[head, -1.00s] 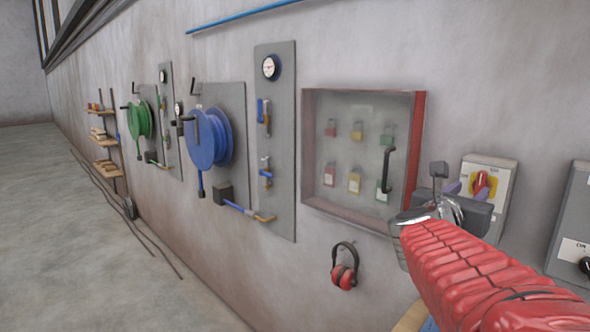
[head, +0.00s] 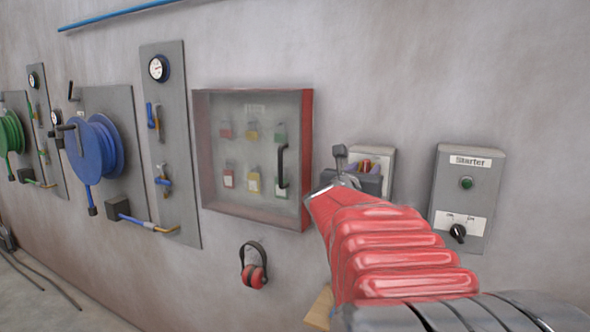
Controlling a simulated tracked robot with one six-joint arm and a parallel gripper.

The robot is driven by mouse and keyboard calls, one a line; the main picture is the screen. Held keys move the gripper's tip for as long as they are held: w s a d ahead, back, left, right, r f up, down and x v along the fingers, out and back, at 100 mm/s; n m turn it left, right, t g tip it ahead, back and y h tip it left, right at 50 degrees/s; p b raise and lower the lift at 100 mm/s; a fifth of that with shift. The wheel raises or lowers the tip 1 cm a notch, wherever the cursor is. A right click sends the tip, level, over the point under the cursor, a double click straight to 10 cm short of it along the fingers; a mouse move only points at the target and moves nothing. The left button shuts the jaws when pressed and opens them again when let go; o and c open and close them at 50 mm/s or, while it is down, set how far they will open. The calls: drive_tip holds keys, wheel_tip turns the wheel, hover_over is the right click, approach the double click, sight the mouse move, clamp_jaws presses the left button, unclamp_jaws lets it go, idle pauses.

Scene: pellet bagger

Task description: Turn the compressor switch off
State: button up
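A grey box (head: 387,160) with a red rotary handle (head: 367,165) hangs on the wall, mostly hidden behind my gripper. No label naming the compressor is readable on either box. My gripper (head: 366,167) is in front of the red-handled box, its dark body overlapping the handle. Its fingers are small and partly hidden, so I cannot tell their opening or whether they touch the handle.
Left of my gripper is a red-framed lockout cabinet (head: 308,150) with a black handle and several padlocks. Red ear defenders (head: 253,268) hang below it. A blue hose reel (head: 95,148) and gauge panel (head: 175,200) are farther left. The wall around the Starter box is clear.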

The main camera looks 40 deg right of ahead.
drive_tip(key=shift+c, duration=0.3)
drive_tip(key=c, duration=0.7)
drive_tip(key=shift+w+n, duration=0.1)
drive_tip(key=shift+n, duration=0.4)
drive_tip(key=n, duration=0.2)
drive_tip(key=shift+w+a+f+n, duration=0.1)
drive_tip(key=shift+w+f+n, duration=0.1)
drive_tip(key=shift+n, duration=0.2)
drive_tip(key=n, duration=0.4)
drive_tip(key=w+f+n, duration=0.1)
drive_tip(key=n, duration=0.4)
drive_tip(key=f+n, duration=0.1)
drive_tip(key=n, duration=0.4)
drive_tip(key=shift+w+a, duration=0.2)
drive_tip(key=shift+a, duration=0.1)
drive_tip(key=shift+f, duration=0.1)
drive_tip(key=shift+c, duration=0.2)
